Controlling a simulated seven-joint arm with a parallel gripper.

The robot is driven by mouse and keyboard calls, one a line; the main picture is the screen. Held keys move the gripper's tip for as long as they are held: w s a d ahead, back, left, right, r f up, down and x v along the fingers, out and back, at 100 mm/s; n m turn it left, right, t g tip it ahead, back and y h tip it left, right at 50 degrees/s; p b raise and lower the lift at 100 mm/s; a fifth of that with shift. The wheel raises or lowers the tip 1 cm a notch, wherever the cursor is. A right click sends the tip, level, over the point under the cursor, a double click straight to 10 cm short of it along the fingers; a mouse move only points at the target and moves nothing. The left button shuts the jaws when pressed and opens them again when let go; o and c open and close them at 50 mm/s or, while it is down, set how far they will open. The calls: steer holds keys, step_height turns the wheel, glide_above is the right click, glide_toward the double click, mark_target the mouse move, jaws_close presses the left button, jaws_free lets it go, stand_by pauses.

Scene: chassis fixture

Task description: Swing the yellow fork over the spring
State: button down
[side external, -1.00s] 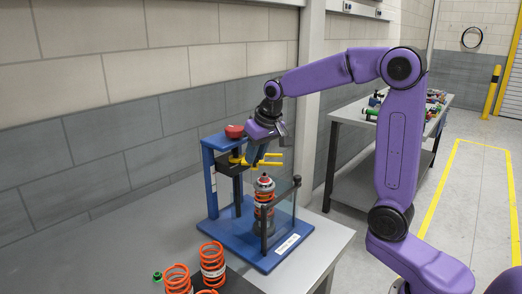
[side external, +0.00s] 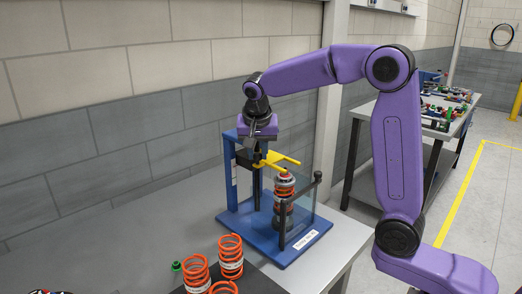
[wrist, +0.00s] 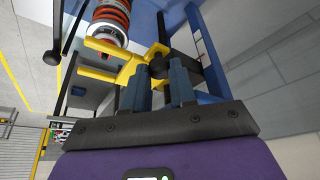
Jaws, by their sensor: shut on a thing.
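The yellow fork (side external: 279,158) is a two-pronged arm on the blue stand (side external: 229,190); in the wrist view (wrist: 128,73) its prongs point left. The orange spring (side external: 284,203) is around an upright damper on the stand's base, and also shows at the top of the wrist view (wrist: 112,14). The prongs are near the damper's top; one overlaps its grey cap in the wrist view. I cannot tell whether they touch. My gripper (side external: 259,148) is above the fork's pivot end, shut on the fork; its fingers (wrist: 159,80) hide the grip partly.
A clear guard panel with a black post (side external: 317,190) stands at the right of the spring. Several loose orange springs (side external: 230,258) and a green part (side external: 177,266) are at the table's front. A second bench (side external: 420,120) with parts is behind.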

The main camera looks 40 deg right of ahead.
steer(key=shift+a, duration=0.1)
stand_by(0.3)
steer(key=c, duration=0.9)
jaws_free()
steer(key=shift+c, duration=0.2)
steer(key=shift+r, duration=0.15)
steer(key=v, duration=1.7)
steer(key=s+a+f+n+g+y, duration=0.1)
steer(key=s+a+f+n+y, duration=0.3)
steer(key=s+f+n, duration=0.8)
steer(key=s+d+f+n+g, duration=0.1)
steer(key=s+f+n, duration=0.3)
steer(key=s, duration=0.5)
steer(key=s+d+f+n+g, duration=0.1)
steer(key=s+d+f+n, duration=0.2)
steer(key=s+f+n, duration=0.2)
steer(key=s+f, duration=0.3)
steer(key=s, duration=0.1)
steer(key=shift+s+d+f+n, duration=0.2)
steer(key=shift+s+d+n, duration=0.05)
steer(key=shift+s+n, duration=0.1)
